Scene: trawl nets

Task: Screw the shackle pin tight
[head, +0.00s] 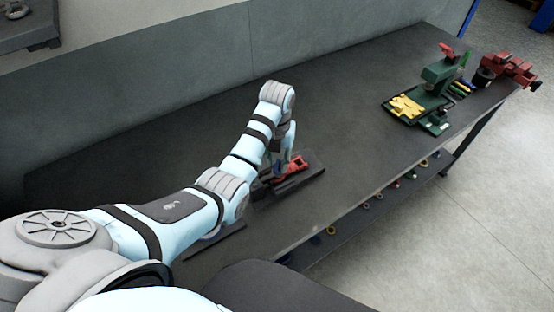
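A red piece (297,164), which looks like the shackle, sits at a dark flat block (306,176) on the workbench, near its front edge. My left gripper (284,165) points down at this block, next to the red piece. My own wrist and forearm cover much of the gripper, so its fingertips and any grip are hidden. I cannot make out the shackle pin or whether the gripper touches it. My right gripper is not in view.
The dark workbench (350,110) is clear between the block and a green press (437,80) at the right. Yellow pieces (404,107) lie in its tray. A red vise (510,68) stands at the far right end. Several small rings lie on the shelf below.

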